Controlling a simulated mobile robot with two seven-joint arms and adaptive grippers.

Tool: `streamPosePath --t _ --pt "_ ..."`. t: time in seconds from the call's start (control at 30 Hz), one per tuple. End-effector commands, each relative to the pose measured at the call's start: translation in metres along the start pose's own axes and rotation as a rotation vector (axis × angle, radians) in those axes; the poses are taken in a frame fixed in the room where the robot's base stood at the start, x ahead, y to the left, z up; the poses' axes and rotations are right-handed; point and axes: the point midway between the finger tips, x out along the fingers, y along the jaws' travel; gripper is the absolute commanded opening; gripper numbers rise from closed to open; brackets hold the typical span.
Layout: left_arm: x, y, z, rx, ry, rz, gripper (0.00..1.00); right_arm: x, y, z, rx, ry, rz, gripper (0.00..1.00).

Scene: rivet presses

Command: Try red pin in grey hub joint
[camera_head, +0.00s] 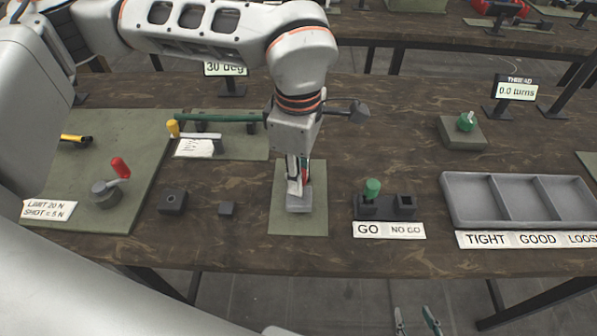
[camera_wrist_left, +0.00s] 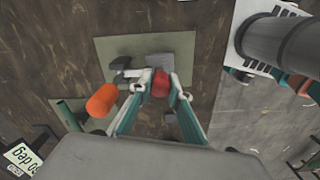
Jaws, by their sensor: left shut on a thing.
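My left gripper (camera_head: 297,188) points down over the small green mat (camera_head: 312,224) in the middle of the table. It is shut on the red pin (camera_wrist_left: 160,84), whose rounded red top shows between the fingers in the left wrist view. A light grey block, seemingly the grey hub joint (camera_head: 300,203), sits on the mat right under the fingertips; it also shows in the wrist view (camera_wrist_left: 153,62). The pin's lower end is hidden, so I cannot tell whether it is in the joint. My right gripper (camera_head: 414,318) is open and empty at the bottom edge.
A GO / NO GO gauge (camera_head: 384,210) with a green-topped pin stands to the right, then a three-part grey tray (camera_head: 518,198). To the left are small dark blocks (camera_head: 172,201) and a red-handled lever (camera_head: 120,168). An orange cylinder (camera_wrist_left: 102,100) is near my left gripper.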

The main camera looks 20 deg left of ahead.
Motion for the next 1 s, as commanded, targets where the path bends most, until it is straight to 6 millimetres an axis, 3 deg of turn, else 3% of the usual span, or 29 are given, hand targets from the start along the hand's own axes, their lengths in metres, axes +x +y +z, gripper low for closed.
streamPosePath --t 1.0 --pt "0.013 0.0 0.0 0.0 0.0 0.0 0.0 0.003 -0.002 0.011 0.002 -0.01 -0.003 0.4"
